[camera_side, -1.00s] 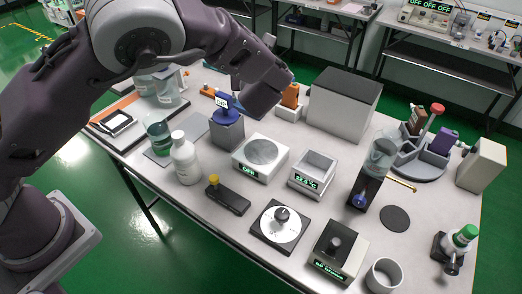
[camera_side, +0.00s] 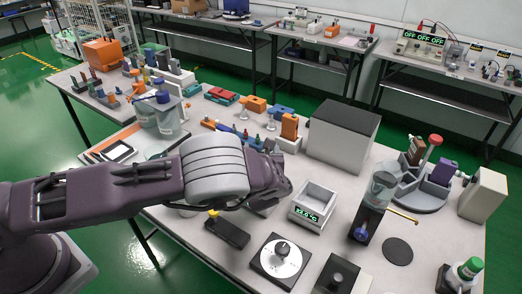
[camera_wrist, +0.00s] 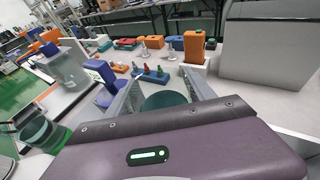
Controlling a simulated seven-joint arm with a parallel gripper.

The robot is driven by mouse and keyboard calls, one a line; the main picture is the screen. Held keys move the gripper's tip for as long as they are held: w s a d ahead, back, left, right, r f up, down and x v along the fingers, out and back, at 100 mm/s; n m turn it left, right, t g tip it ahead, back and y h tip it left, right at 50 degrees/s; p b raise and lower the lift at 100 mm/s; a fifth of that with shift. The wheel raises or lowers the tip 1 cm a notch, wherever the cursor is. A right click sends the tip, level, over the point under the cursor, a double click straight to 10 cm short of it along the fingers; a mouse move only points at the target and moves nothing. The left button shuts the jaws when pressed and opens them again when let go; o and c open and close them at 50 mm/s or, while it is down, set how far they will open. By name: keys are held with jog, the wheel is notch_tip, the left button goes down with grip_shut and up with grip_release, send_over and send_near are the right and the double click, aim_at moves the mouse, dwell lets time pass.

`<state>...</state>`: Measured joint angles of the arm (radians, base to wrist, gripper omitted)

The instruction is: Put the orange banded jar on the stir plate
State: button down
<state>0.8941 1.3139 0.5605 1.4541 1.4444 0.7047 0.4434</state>
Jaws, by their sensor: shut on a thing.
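My gripper (camera_wrist: 163,88) is shut on a teal round-topped jar (camera_wrist: 163,101), seen between its two fingers in the wrist view. No orange band shows on the visible part of this jar. In the side view my arm hides the fingertips and the held jar. A second teal glass jar (camera_wrist: 42,133) stands to the left in the wrist view. The white plate unit with a round top and an OFF display, seen earlier in the side view, is now almost wholly hidden behind my gripper.
A white unit with a temperature display (camera_side: 315,203) stands just right of my gripper. A large grey box (camera_side: 341,138) stands behind it. A dial unit (camera_side: 281,258), a black tool with a yellow knob (camera_side: 228,232) and a beaker stand (camera_side: 370,212) are nearby.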

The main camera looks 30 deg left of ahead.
jog(key=shift+f, duration=0.15)
jog(key=shift+c, duration=1.8)
grip_release()
